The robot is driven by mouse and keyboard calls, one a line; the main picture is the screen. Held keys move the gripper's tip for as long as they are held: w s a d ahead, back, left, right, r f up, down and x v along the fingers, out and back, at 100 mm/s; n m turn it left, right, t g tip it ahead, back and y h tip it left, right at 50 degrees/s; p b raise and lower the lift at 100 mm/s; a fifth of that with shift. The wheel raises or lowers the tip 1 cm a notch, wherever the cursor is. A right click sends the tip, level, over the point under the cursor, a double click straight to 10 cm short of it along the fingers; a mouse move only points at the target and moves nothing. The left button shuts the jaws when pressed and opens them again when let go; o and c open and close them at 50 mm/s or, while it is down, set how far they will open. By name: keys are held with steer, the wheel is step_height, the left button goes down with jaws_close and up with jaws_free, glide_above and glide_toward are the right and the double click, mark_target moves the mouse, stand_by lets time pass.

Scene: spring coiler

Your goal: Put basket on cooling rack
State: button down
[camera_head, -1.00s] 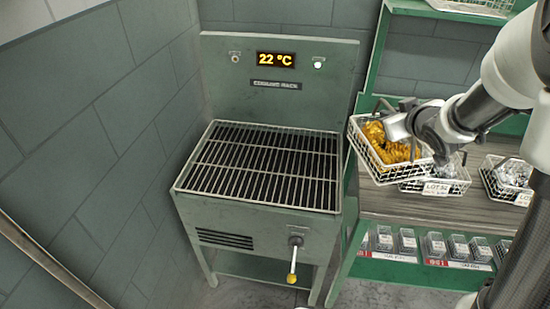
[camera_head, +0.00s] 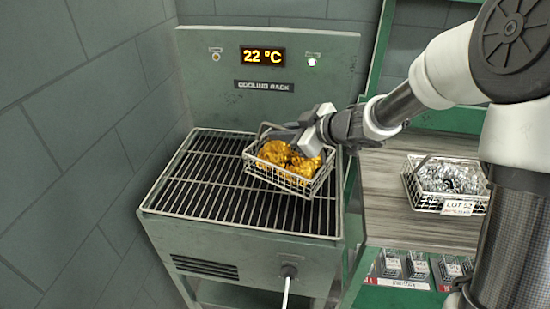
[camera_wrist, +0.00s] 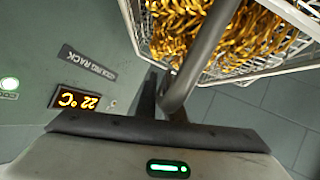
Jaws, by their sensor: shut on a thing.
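A white wire basket (camera_head: 318,181) filled with golden springs (camera_head: 283,158) is over the right part of the cooling rack (camera_head: 190,196), slightly tilted. I cannot tell whether its bottom touches the bars. My gripper (camera_head: 305,137) is shut on the basket's handle at its back right side. The wrist view shows the handle bar (camera_wrist: 205,50) between the jaws and the basket (camera_wrist: 133,22) with the springs (camera_wrist: 205,28) beyond it.
To the right, a green-framed shelf holds another wire basket (camera_head: 408,180) with silvery springs and a "LOT 52" tag. Small labelled boxes (camera_head: 420,266) stand on the shelf below. A lever (camera_head: 287,290) sticks out from the stand's front. The grate's left part is free.

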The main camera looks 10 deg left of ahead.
mark_target(283, 149)
steer(key=shift+f+b, duration=1.2)
steer(key=shift+f, duration=1.5)
steer(key=shift+f, duration=0.1)
steer(key=c, duration=1.9)
jaws_free()
steer(key=shift+f, duration=0.1)
steer(key=shift+o, duration=0.2)
